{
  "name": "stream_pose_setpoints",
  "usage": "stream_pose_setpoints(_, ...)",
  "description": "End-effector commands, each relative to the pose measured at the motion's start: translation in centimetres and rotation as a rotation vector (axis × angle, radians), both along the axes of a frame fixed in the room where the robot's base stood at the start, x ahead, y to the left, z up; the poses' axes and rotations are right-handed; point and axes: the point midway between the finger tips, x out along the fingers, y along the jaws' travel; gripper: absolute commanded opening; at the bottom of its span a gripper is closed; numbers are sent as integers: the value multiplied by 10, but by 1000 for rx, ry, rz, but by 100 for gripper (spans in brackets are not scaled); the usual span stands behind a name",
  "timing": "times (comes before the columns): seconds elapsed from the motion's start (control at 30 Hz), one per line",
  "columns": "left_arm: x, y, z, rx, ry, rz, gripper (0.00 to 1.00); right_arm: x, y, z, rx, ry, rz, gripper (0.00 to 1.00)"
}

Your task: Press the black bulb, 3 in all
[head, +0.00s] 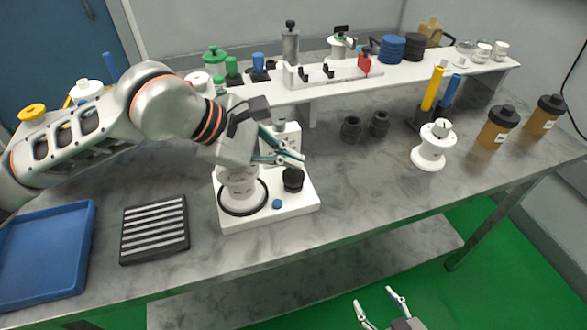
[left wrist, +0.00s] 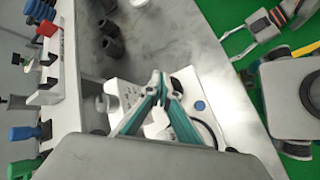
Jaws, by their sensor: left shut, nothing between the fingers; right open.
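The black bulb (head: 293,179) stands on the right part of a white base plate (head: 260,217), beside a white cylinder with a black ring and a small blue knob (head: 277,204). My left gripper (head: 302,162) is shut and empty, its fingertips just above the bulb in the head view; I cannot tell if they touch it. In the left wrist view the shut fingers (left wrist: 160,76) lie over the plate, and the bulb is hidden or not clear behind them. The blue knob (left wrist: 199,106) shows beside them. My right gripper (head: 377,300) is open and empty, low in front of the table.
A raised white shelf (head: 400,75) with several fittings runs along the back. Two black cups (head: 351,129) stand behind the plate. A white spool (head: 433,150) and brown bottles (head: 497,128) stand right. A slotted black block (head: 154,229) and blue tray (head: 45,255) lie left.

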Motion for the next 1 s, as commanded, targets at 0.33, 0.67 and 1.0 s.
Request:
stream_pose_setpoints(0.33,0,0,-4,0,0,0,0,-5,0,-5,0,11,0,55)
stream_pose_setpoints(0.67,0,0,-6,0,1,-1,0,-13,1,-10,1,24,2,55)
stream_pose_setpoints(1.0,0,0,-10,1,1,0,0,-9,2,-10,2,19,2,55)
